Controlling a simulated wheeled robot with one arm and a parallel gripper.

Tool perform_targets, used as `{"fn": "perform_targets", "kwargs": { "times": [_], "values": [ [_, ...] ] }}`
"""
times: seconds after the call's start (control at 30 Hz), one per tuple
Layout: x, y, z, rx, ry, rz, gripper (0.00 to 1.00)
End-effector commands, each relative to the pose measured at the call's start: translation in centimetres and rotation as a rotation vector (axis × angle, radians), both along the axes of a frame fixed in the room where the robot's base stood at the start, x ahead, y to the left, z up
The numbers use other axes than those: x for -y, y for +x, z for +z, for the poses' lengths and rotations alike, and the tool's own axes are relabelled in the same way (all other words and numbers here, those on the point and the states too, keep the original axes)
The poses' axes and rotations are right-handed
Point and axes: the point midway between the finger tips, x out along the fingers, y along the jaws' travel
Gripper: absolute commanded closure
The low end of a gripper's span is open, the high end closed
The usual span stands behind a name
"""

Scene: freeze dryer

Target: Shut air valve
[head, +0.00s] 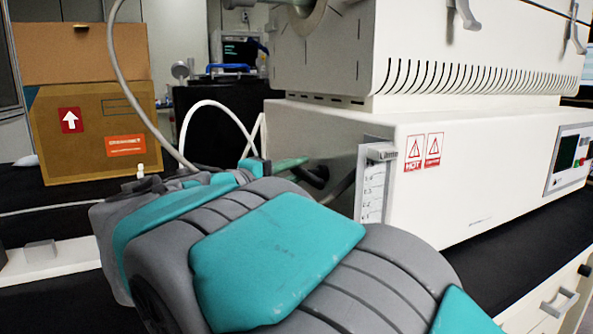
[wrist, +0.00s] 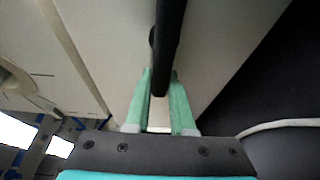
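A black bar-shaped valve handle (wrist: 170,30) runs down from the top of the wrist view and ends between the two green fingers of my gripper (wrist: 160,78). The fingers stand apart on either side of its lower end, with little or no gap. I cannot tell whether they press on it. Behind the handle is a pale panel of the machine (wrist: 105,40). In the head view my gripper (head: 296,164) points at the side of the white freeze dryer (head: 470,195), beside a dark handle or fitting (head: 316,178). My arm hides much of this area.
A pale tube (head: 216,103) curves behind my arm, and a cable (wrist: 280,125) shows at the right of the wrist view. A cardboard box (head: 95,130) stands on the dark bench at the left. Vented housing (head: 430,45) sits above the white cabinet.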

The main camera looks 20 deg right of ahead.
Motion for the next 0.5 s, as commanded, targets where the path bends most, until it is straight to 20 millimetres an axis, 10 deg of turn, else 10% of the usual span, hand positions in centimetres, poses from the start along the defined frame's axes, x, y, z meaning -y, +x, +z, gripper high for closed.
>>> {"fn": "perform_targets", "kwargs": {
  "times": [0.5],
  "values": [
    [0.01, -0.01, -0.08, -0.002, 0.001, -0.001, 1.0]
  ]
}}
